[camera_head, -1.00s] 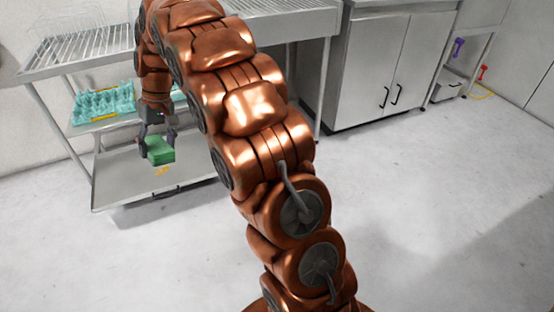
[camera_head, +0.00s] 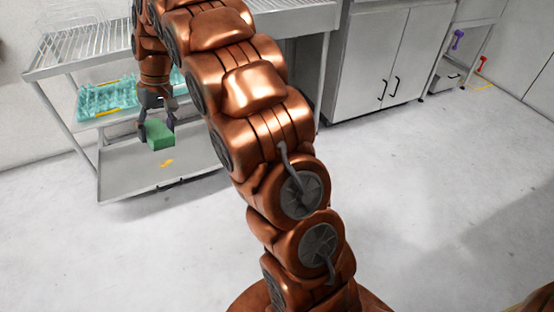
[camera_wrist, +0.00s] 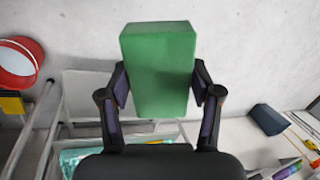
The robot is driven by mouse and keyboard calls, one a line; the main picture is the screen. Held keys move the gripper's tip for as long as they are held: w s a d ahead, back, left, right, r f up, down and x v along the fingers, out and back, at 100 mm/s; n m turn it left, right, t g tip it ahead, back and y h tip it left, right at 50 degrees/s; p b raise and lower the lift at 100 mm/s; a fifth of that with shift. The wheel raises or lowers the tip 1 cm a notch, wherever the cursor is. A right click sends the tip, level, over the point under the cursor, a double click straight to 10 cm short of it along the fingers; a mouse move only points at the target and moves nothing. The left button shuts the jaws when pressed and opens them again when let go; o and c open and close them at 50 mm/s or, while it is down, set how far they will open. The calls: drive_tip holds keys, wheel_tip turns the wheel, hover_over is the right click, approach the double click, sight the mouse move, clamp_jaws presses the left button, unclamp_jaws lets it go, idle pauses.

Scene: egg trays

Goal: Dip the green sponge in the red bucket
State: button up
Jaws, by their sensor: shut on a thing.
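The green sponge (camera_head: 159,135) is a rectangular block held in my gripper (camera_head: 157,124), in front of the metal shelf unit at the left. In the wrist view the sponge (camera_wrist: 160,70) stands between the two dark fingers of my gripper (camera_wrist: 160,88), which are shut on its sides. A red bucket with a white inside (camera_wrist: 17,62) shows at the left edge of the wrist view, partly cut off. The sponge is apart from the bucket. I do not see the bucket in the head view.
A metal shelf unit (camera_head: 88,165) holds teal egg trays (camera_head: 107,98) on its middle shelf, with a wire rack above. A grey cabinet (camera_head: 383,60) stands right of it. A dark box (camera_wrist: 268,119) lies at the right in the wrist view.

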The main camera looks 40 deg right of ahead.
wheel_tip(320, 180, down, 53)
drive_tip(key=b, duration=1.6)
drive_tip(key=shift+f, duration=0.15)
idle(4.6)
